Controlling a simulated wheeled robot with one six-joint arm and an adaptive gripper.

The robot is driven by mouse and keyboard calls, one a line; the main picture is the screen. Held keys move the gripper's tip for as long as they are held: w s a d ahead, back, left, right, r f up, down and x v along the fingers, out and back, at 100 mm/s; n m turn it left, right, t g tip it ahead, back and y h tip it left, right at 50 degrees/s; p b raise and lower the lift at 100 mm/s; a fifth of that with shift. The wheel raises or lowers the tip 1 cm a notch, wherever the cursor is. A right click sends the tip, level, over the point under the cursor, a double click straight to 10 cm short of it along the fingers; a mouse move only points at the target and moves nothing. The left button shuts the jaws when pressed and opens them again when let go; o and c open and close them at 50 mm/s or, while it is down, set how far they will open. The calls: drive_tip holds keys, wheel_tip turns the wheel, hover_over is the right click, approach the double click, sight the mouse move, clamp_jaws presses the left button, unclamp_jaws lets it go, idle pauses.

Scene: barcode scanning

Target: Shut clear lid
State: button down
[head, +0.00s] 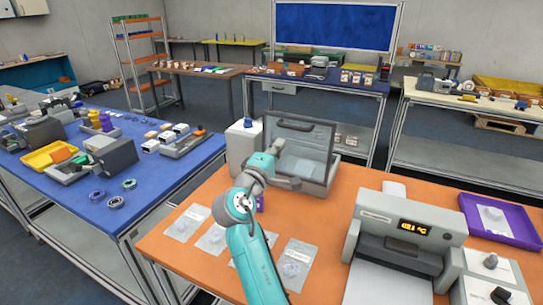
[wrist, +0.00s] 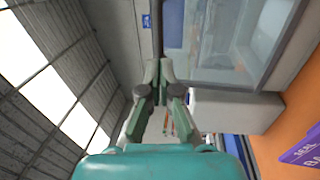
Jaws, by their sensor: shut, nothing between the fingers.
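A grey case (head: 318,172) stands open on the orange table. Its clear lid (head: 303,140) is raised upright at the back, with a grey frame and a handle on top. The clear panel in its grey frame also shows at the top of the wrist view (wrist: 215,40). My gripper (head: 277,147) is at the left side of the raised lid. In the wrist view its fingertips (wrist: 165,68) are together and empty, close to the grey frame. I cannot tell whether they touch it. My arm hides part of the case's left side.
A white container (head: 243,143) stands just left of the case. Several clear bags (head: 297,256) lie along the table's front. A grey sealing machine (head: 405,235) and a purple tray (head: 490,222) are to the right. A purple packet (wrist: 303,150) shows in the wrist view.

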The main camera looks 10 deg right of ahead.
drive_tip(key=f+x, duration=0.1)
drive_tip(key=x, duration=0.5)
drive_tip(key=shift+w+d+r, duration=0.2)
drive_tip(key=shift+w+r, duration=0.1)
drive_tip(key=shift+r, duration=0.25)
drive_tip(key=shift+w, duration=0.1)
